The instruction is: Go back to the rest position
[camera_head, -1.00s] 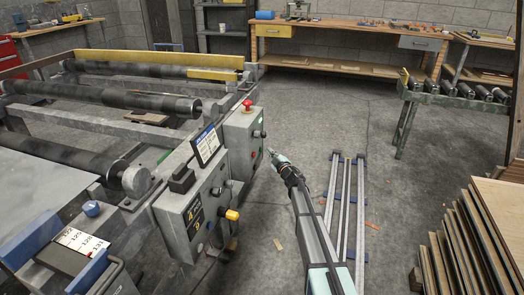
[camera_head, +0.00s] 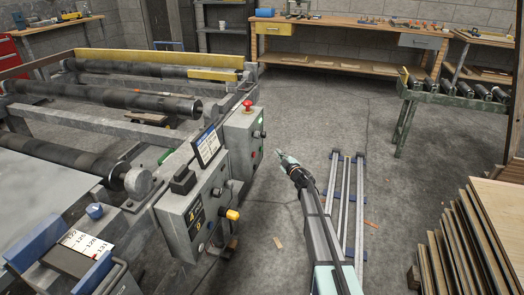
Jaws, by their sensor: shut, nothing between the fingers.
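My arm reaches up from the bottom middle of the head view, and my gripper (camera_head: 281,155) is at its far end. The gripper is shut and holds nothing. It hangs in free air over the concrete floor, just right of the grey control box (camera_head: 245,140) with the red stop button, and looks apart from it. The fingertips are small in this view.
A roller machine (camera_head: 130,103) fills the left, with a second control box (camera_head: 195,215) at its front right. Floor rails (camera_head: 346,200) lie right of my arm. Veneer sheets (camera_head: 470,245) stand stacked at lower right. A workbench (camera_head: 350,30) is at the back.

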